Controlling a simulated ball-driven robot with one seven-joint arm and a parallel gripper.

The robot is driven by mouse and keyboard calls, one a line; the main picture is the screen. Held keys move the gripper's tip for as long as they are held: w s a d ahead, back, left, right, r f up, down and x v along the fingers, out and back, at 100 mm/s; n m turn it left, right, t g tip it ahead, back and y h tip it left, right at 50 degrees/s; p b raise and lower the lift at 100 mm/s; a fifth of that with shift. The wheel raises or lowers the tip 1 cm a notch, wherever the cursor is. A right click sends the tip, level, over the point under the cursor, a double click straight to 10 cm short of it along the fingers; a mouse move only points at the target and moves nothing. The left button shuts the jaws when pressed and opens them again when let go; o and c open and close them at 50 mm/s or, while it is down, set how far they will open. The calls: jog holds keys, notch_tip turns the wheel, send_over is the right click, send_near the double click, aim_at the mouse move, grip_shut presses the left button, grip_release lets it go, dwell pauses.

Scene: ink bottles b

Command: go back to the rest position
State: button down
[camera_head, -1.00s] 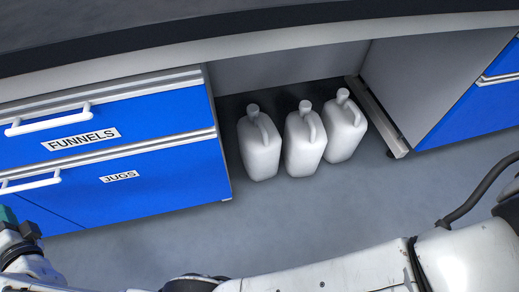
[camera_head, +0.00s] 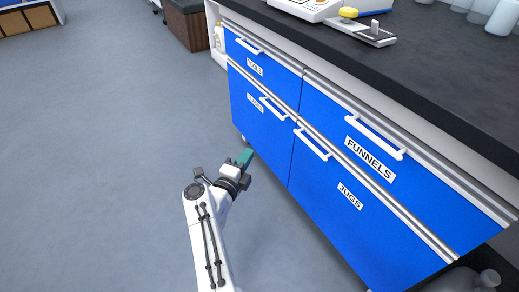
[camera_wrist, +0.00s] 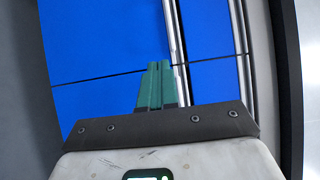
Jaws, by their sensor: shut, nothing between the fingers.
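My gripper (camera_head: 244,158) has teal fingers and is held out low in front of the blue drawer cabinet (camera_head: 330,215), left of the JUGS drawer. In the wrist view its fingers (camera_wrist: 155,68) are together with nothing between them, against blue drawer fronts (camera_wrist: 95,45). I cannot tell the exact gap between the fingertips and the cabinet.
The drawers have white handles (camera_head: 374,137) that stick out. A dark worktop (camera_head: 400,75) above carries a white device with a yellow knob (camera_head: 349,12) and several clear vessels. The grey floor (camera_head: 100,150) at left is clear.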

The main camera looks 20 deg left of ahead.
jog(key=shift+s+a, duration=0.5)
jog(key=shift+s, duration=0.2)
